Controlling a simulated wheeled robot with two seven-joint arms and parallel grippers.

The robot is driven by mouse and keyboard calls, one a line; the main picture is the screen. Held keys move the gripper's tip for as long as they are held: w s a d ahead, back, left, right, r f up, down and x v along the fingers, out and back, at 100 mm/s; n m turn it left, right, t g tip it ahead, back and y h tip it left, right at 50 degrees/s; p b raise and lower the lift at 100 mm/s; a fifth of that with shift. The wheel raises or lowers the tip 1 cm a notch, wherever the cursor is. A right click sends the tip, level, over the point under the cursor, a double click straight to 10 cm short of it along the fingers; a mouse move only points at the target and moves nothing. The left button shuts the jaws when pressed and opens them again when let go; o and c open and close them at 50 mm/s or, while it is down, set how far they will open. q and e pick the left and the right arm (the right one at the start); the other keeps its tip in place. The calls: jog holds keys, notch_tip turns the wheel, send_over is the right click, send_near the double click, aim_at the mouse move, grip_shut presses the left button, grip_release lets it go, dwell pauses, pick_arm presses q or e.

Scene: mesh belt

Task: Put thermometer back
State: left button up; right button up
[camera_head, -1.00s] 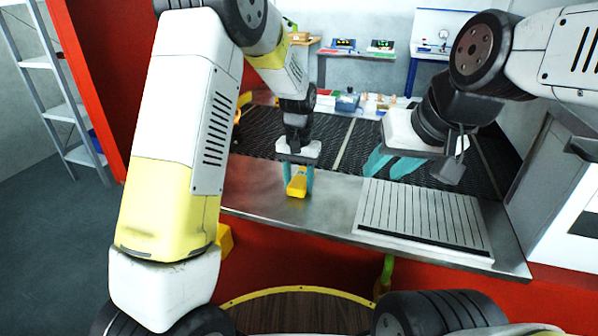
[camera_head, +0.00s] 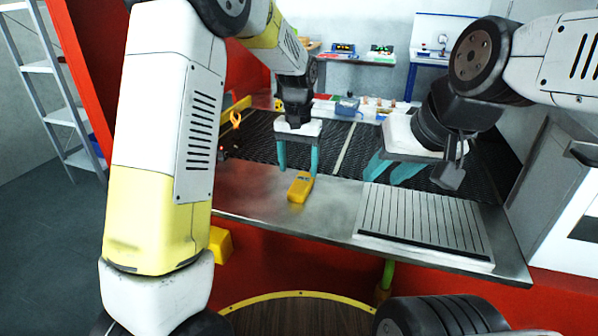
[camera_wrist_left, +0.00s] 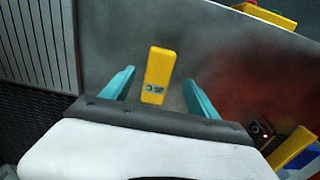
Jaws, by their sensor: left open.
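The yellow thermometer (camera_head: 300,187) with a small display lies on the bare metal counter (camera_head: 262,205). In the left wrist view the thermometer (camera_wrist_left: 158,75) shows between and beyond the two teal fingers, with space on both sides. My left gripper (camera_head: 298,172) is open and empty, just behind the thermometer in the head view. My right gripper (camera_head: 390,172) hangs above the belt, behind the grooved panel. Its teal fingers look apart, with nothing seen between them.
A grooved light panel (camera_head: 425,222) lies on the counter at the right. The black mesh belt (camera_head: 258,132) runs behind the counter. A blue box (camera_head: 347,106) and other small items stand beyond it. A yellow and blue object (camera_wrist_left: 292,148) is at the lower right of the left wrist view.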

pick_arm(q)
jog(key=s+a+r+n+t+h, duration=0.1)
jog(key=s+a+r, duration=0.35)
jog(key=r, duration=0.25)
jog(key=s+a+r+t+h, duration=0.1)
jog(key=s+a+r, duration=0.3)
jog(key=s+r, duration=0.15)
jog(key=s+a+n+t, duration=0.2)
jog(key=s+a+t, duration=0.2)
jog(key=s, duration=1)
jog(key=shift+a+r, duration=0.4)
jog(key=shift+r, duration=0.05)
jog(key=shift+c, duration=0.4)
